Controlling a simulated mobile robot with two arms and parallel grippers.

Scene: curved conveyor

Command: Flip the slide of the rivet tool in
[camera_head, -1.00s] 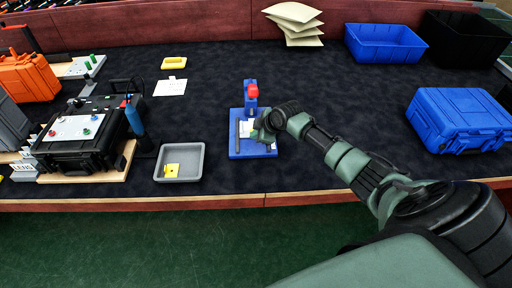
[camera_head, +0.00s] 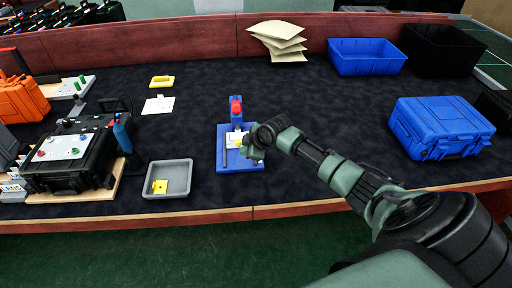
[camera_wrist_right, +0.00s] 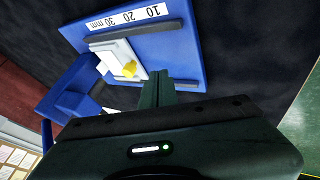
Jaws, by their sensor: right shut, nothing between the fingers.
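The rivet tool is a blue base plate (camera_head: 225,183) with a blue upright and a red top (camera_head: 236,107), standing on the dark table. In the wrist view its blue plate (camera_wrist_right: 185,45) carries a scale marked 10, 20, 30 mm and a dark bar. The slide, a whitish block (camera_wrist_right: 113,55) with a yellow piece (camera_wrist_right: 130,69), lies on the plate. My right gripper (camera_head: 248,151) is at the right side of the tool. In the wrist view its fingers (camera_wrist_right: 167,84) are together and empty, beside the slide; contact is unclear. My left gripper is not in view.
A grey tray (camera_head: 182,192) with a yellow part (camera_head: 160,187) sits left of the tool. A black case (camera_head: 50,183) is further left; a blue case (camera_head: 440,128) is at the right. Blue (camera_head: 366,66) and black (camera_head: 440,60) bins stand behind. Table around the tool is mostly clear.

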